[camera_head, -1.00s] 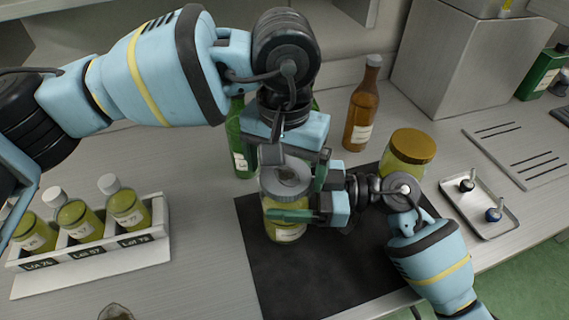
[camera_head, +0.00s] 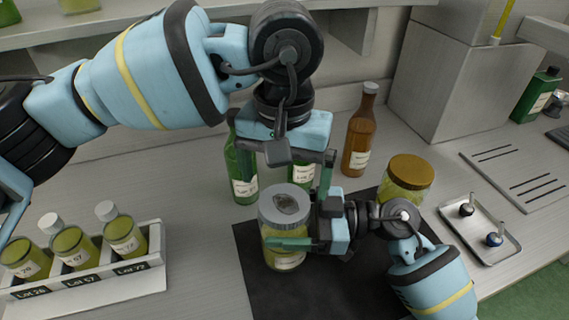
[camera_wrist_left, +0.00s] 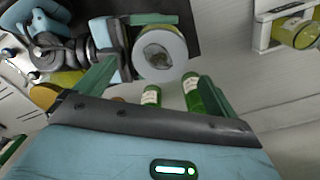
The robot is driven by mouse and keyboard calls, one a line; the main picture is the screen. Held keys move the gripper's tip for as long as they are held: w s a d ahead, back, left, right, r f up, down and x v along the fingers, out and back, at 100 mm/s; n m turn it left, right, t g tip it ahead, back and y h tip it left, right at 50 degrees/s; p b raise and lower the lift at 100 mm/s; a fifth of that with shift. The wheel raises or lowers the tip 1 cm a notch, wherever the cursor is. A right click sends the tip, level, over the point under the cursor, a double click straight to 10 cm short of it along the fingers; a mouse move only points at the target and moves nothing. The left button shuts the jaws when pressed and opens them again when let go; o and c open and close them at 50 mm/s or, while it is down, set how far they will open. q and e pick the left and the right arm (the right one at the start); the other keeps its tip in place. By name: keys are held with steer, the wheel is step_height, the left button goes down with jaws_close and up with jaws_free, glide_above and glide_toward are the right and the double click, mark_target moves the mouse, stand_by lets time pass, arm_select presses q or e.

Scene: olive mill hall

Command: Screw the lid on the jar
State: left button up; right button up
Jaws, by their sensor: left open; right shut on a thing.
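The jar (camera_head: 283,258) is glass with yellow-green contents and a pale label, upright at the left part of the dark mat. A grey lid (camera_head: 270,211) with a dark picture in its centre sits on the jar's mouth; I cannot tell how tightly. The lid also shows round and whole in the left wrist view (camera_wrist_left: 142,62). My right gripper (camera_head: 289,236) is shut around the jar's upper body from the right, one green finger across its front. My left gripper (camera_head: 287,176) is open and empty above the lid, pointing down, apart from it.
The dark mat (camera_head: 330,285) has free room in front. Green bottles (camera_head: 243,180) and a brown bottle (camera_head: 358,135) stand behind. A gold-lidded jar (camera_head: 409,172) stands right, beside a small tray (camera_head: 482,247). A rack (camera_head: 90,282) of bottles stands left.

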mark_target(284, 202)
arm_select(q)
steer(key=n, duration=0.4)
steer(key=shift+r+n, duration=0.25)
steer(key=shift+n, duration=0.05)
steer(key=n, duration=0.3)
steer(key=shift+r, duration=0.15)
steer(key=n, duration=0.6)
steer(key=shift+r+n, duration=0.3)
steer(key=shift+r, duration=0.05)
steer(key=n, duration=0.4)
steer(key=shift+r+n, duration=0.25)
steer(key=shift+n, duration=0.15)
steer(key=n, duration=0.3)
steer(key=shift+r, duration=0.15)
steer(key=n, duration=0.3)
steer(key=shift+r, duration=0.15)
steer(key=n, duration=0.4)
steer(key=shift+r+n, duration=0.25)
steer(key=shift+n, duration=0.05)
steer(key=shift+f, duration=0.15)
steer(key=shift+f, duration=3.9)
